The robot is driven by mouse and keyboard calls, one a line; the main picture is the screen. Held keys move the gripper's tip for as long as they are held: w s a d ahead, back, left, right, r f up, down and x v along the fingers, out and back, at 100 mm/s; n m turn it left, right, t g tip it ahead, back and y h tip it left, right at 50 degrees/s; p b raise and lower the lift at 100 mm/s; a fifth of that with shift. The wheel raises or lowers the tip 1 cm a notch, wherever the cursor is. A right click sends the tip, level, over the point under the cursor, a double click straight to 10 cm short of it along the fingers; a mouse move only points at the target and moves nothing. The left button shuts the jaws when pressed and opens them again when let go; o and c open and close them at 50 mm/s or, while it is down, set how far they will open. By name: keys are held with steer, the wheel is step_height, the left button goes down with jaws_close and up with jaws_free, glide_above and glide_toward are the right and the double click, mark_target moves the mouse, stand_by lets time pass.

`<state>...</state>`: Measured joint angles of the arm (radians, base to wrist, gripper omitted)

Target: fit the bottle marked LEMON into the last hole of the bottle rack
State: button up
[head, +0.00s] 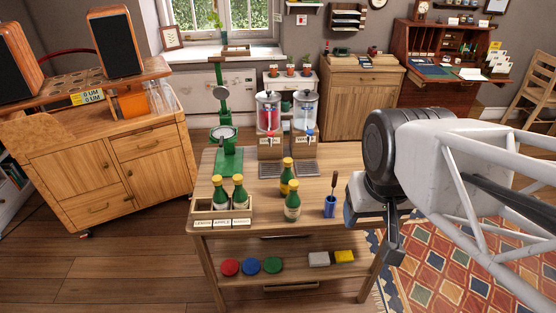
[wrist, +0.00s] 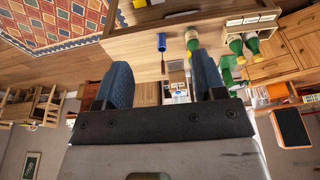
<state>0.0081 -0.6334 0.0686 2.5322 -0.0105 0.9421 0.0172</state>
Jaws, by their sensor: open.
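The bottle rack (head: 246,219) is at the table's front left, with three name labels along its front. Two green bottles with yellow caps (head: 221,193) (head: 239,191) stand in its middle and right places; the left place, over the label that seems to read LEMON, looks empty. Two similar bottles stand loose on the table, one at the front (head: 292,207) and one behind it (head: 287,183). I cannot read which is marked LEMON. My gripper (head: 388,235) is open and empty, right of the table. The wrist view shows its two blue fingers apart (wrist: 160,78), with bottles and rack (wrist: 251,19) beyond.
A green press (head: 226,160) and two drink dispensers (head: 269,140) (head: 304,138) stand behind. The lower shelf holds coloured discs and blocks.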

stand_by(0.8)
steer(key=m+g, duration=0.3)
steer(key=m, duration=1.1)
glide_above(287, 160)
step_height(287, 160, down, 18)
steer(key=shift+s, duration=0.1)
steer(key=shift+w+f, duration=0.15)
steer(key=shift+w, duration=0.05)
steer(key=shift+f, duration=0.15)
steer(key=shift+f, duration=1.15)
